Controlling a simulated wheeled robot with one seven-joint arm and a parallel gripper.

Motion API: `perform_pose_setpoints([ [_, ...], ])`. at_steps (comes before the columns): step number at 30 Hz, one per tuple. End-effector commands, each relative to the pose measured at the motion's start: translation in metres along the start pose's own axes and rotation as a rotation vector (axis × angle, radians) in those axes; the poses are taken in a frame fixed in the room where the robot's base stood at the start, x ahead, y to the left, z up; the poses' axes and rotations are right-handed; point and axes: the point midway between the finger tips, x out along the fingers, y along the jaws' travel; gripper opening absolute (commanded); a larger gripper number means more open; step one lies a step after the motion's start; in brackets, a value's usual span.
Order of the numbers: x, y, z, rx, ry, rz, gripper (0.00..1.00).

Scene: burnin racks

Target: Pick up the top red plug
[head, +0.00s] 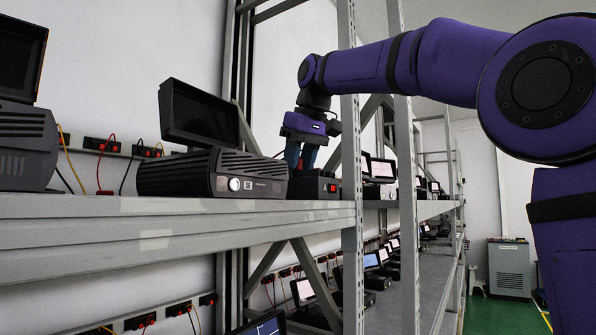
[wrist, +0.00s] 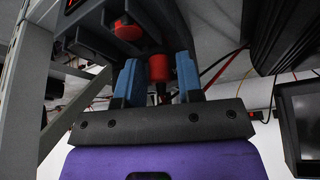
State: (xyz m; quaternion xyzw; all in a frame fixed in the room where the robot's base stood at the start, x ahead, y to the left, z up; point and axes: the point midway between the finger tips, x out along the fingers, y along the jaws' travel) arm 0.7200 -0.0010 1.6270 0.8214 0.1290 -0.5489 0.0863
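My gripper (head: 302,157) points down at the upper shelf in the head view, just above a small black socket box (head: 312,188) marked A. In the wrist view its two blue fingers (wrist: 159,82) stand apart, one on each side of a red plug (wrist: 158,67). A narrow gap shows between the plug and each finger, so the gripper is open and not closed on it. A second red round part (wrist: 128,31) sits beyond the plug on the dark box. The head view does not show the plug clearly, as the fingers cover that spot.
A black device (head: 212,173) with a tilted screen stands left of the box on the shelf (head: 180,235). A grey rack post (head: 350,170) rises close to the right of my gripper. Red and black cables (wrist: 212,65) run behind the fingers.

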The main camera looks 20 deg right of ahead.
Motion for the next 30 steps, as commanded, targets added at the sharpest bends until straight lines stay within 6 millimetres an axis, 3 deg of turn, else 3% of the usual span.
perform_pose_setpoints([
  [1, 0.000, 0.000, 0.000, 0.000, 0.000, 0.000, 0.23],
  [3, 0.000, 0.000, 0.000, 0.000, 0.000, 0.000, 0.07],
  [4, 0.000, 0.000, 0.000, 0.000, 0.000, 0.000, 0.06],
  [17, -0.004, 0.000, -0.002, 0.000, 0.002, 0.000, 0.06],
  [30, -0.033, 0.000, -0.014, 0.000, 0.001, 0.000, 0.06],
])
